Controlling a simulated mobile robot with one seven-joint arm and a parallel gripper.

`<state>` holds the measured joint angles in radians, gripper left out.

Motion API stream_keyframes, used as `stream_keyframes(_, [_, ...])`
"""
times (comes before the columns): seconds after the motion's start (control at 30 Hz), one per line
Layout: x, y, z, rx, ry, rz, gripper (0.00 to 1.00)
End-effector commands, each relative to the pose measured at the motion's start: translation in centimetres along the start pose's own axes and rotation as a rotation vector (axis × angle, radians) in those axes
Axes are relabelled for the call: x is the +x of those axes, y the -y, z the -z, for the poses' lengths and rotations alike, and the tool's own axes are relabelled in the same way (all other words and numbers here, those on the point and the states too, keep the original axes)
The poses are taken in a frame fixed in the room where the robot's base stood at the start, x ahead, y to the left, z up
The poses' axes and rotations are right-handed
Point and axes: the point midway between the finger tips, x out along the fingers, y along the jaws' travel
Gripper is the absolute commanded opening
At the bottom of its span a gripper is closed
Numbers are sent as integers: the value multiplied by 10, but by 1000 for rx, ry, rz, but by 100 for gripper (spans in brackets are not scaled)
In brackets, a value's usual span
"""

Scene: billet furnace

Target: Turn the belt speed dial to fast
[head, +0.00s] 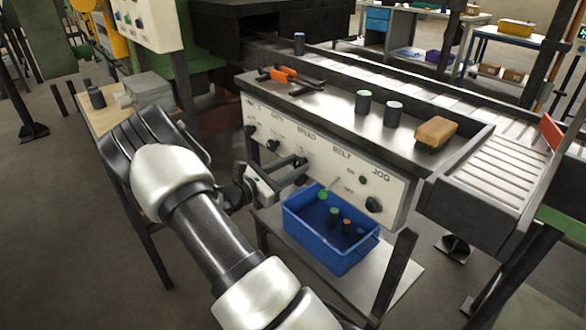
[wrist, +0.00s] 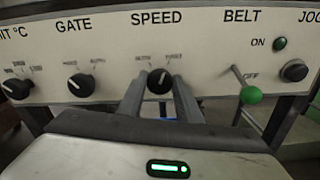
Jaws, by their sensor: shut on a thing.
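The belt speed dial (wrist: 159,82) is a round black knob under the word SPEED on the pale control panel (wrist: 205,50). Small labels sit to its upper left and upper right, too blurred to read surely. A pale mark on the knob seems to point up and to the right. My gripper (wrist: 160,92) is shut on the dial, with one grey finger at each side of it. In the head view my gripper (head: 298,170) reaches the panel (head: 385,190) from the left, and its fingers largely hide the dial there.
The black GATE knob (wrist: 81,86) is left of the dial. A BELT lever with a green ball (wrist: 250,95) juts out to the right, near a black JOG button (wrist: 294,71). A blue bin (head: 325,255) stands below the panel, close under my gripper.

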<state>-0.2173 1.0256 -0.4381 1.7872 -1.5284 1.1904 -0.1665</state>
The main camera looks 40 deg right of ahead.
Motion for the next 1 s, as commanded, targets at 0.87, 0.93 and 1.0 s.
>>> stream_keyframes(0.87, [-1, 1, 2, 256, -5, 0, 9])
stream_keyframes(0.93, [-1, 1, 2, 256, -5, 0, 9])
stream_keyframes(1.0, [-1, 1, 2, 256, -5, 0, 9])
